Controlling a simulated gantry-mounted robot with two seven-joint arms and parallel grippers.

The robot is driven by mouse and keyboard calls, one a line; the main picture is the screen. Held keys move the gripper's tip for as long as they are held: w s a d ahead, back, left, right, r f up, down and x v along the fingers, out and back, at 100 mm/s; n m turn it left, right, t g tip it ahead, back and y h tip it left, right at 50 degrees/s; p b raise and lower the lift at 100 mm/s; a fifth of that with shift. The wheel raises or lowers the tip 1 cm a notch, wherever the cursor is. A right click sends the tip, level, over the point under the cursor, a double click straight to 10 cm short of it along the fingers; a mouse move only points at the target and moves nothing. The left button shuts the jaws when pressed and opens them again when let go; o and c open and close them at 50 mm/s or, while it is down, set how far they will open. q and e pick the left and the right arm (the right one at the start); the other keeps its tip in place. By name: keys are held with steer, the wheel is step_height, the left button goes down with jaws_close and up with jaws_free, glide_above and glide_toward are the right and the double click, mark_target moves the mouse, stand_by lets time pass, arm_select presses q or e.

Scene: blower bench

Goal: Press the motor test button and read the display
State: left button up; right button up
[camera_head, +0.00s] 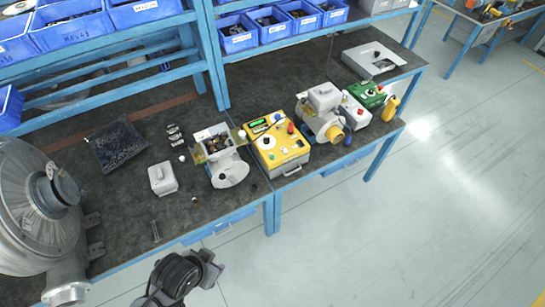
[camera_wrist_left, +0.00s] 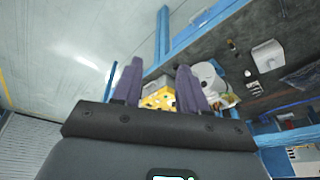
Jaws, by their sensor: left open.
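A yellow control box (camera_head: 285,157) stands on the bench near its front edge. Its top carries a lit green display (camera_head: 259,123), a red knob (camera_head: 291,128) and several small buttons and dials. The digits and labels are too small to read, and I cannot tell which button is the motor test button. My left gripper (camera_wrist_left: 158,68) is open and empty. In the left wrist view the yellow box (camera_wrist_left: 158,98) shows beyond and between its fingers, well apart from them. In the head view, part of my arm is in front of the bench at the bottom. My right gripper is not in view.
An opened grey housing (camera_head: 222,155) is left of the yellow box. A blower unit (camera_head: 323,115) and a green control box (camera_head: 368,95) are right of it. A large metal blower (camera_head: 35,200) fills the left end. Blue bins (camera_head: 240,35) line the back. The floor in front is clear.

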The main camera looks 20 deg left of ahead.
arm_select(q)
steer(key=shift+w, duration=0.1)
jaws_close()
stand_by(1.4)
